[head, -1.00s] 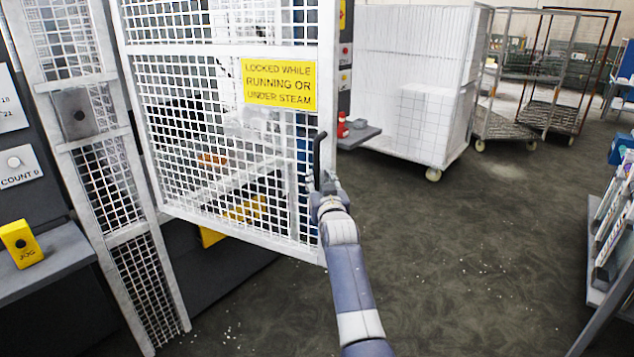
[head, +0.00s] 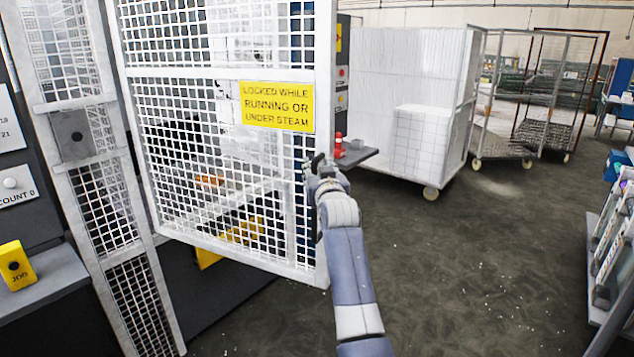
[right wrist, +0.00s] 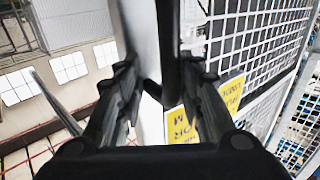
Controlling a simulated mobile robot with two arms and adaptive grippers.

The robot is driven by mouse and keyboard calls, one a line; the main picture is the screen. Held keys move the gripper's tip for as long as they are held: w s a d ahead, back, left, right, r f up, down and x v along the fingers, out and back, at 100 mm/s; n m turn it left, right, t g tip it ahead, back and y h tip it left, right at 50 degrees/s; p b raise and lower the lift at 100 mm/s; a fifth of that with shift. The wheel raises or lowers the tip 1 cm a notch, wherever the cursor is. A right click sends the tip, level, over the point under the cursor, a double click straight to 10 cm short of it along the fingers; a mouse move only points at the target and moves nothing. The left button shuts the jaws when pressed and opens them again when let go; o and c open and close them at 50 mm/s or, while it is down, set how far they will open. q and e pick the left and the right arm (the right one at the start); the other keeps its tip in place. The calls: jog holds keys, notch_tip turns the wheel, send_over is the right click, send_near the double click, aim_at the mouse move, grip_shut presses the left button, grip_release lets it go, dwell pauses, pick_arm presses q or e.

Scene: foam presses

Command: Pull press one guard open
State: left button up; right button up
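The press guard (head: 225,73) is a white mesh door with a yellow "locked while running or under steam" sign (head: 277,106). It stands at an angle out from the press front, partly open, with its left side by the white mesh post. My right gripper (head: 320,165) is at the guard's free right edge, where it hides most of the handle in the head view. In the right wrist view the black handle (right wrist: 168,45) runs between the two fingers, which are spread to either side of it. The sign also shows there (right wrist: 180,125). My left gripper is out of view.
A white mesh post (head: 105,190) and a yellow jog box (head: 15,266) are at the left. A shelf with a red object (head: 338,145) is behind the guard. A tall white cart (head: 405,70) stands further back. A rack (head: 610,230) is at the right; the floor between is clear.

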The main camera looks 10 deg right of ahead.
jog(key=shift+s+a+r, duration=0.1)
jog(key=shift+r, duration=0.3)
jog(key=shift+a, duration=0.1)
